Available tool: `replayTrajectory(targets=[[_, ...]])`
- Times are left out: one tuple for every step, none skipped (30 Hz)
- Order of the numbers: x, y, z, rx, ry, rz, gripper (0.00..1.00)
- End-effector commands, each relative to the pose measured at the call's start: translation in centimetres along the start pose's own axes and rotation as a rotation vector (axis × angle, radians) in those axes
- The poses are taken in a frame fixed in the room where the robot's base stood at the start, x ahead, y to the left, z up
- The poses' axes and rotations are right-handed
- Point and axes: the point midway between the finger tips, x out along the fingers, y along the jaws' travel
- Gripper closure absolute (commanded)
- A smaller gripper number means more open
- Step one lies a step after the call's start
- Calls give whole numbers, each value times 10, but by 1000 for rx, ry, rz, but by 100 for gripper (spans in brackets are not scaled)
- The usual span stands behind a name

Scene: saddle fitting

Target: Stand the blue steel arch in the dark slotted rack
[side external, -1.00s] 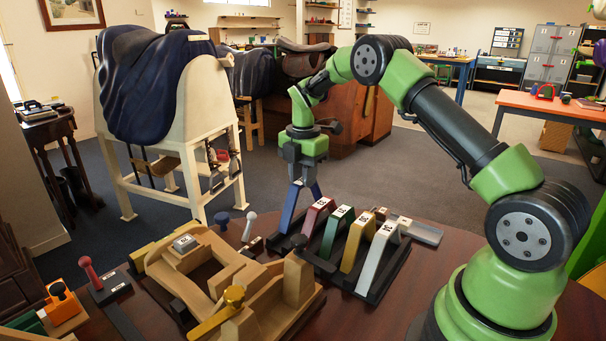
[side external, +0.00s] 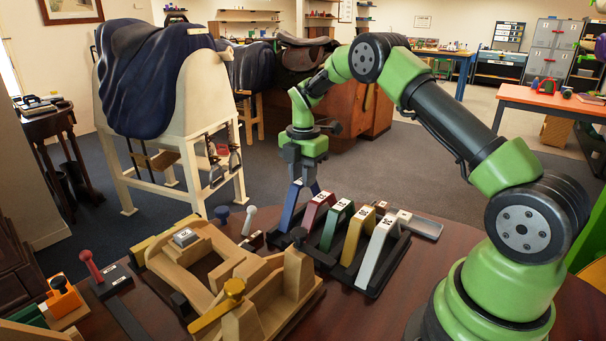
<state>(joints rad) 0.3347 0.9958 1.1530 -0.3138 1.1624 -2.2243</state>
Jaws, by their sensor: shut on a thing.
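The blue steel arch (side external: 290,209) is held upright below my gripper (side external: 299,181), which is shut on its top. It is at the left end of the dark slotted rack (side external: 396,260), beside the red arch (side external: 315,211). The foot of the blue arch is close to the rack's left end. I cannot tell whether it is seated in a slot or just above it. The jaws cover part of the arch's top.
Red, green (side external: 334,226), yellow (side external: 356,240) and silver (side external: 381,250) arches stand in the rack. A wooden fixture (side external: 205,265) with a yellow knob is close on the left. A grey flat piece (side external: 424,228) lies behind the rack.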

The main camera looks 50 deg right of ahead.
Motion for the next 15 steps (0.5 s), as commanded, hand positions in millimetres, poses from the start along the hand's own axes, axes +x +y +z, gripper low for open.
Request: replayTrajectory(targets=[[0, 0, 0, 0, 0, 1, 100], [0, 0, 0, 0, 0, 1, 100], [1, 0, 0, 0, 0, 0, 100], [1, 0, 0, 0, 0, 0, 100], [2, 0, 0, 0, 0, 0, 100], [3, 0, 0, 0, 0, 0, 100], [4, 0, 0, 0, 0, 0, 100], [5, 0, 0, 0, 0, 0, 100], [6, 0, 0, 0, 1, -1, 100], [6, 0, 0, 0, 1, 0, 100], [7, 0, 0, 0, 1, 0, 100], [8, 0, 0, 0, 1, 0, 100], [9, 0, 0, 0, 0, 0, 100], [10, 0, 0, 0, 0, 1, 100], [10, 0, 0, 0, 0, 1, 100]])
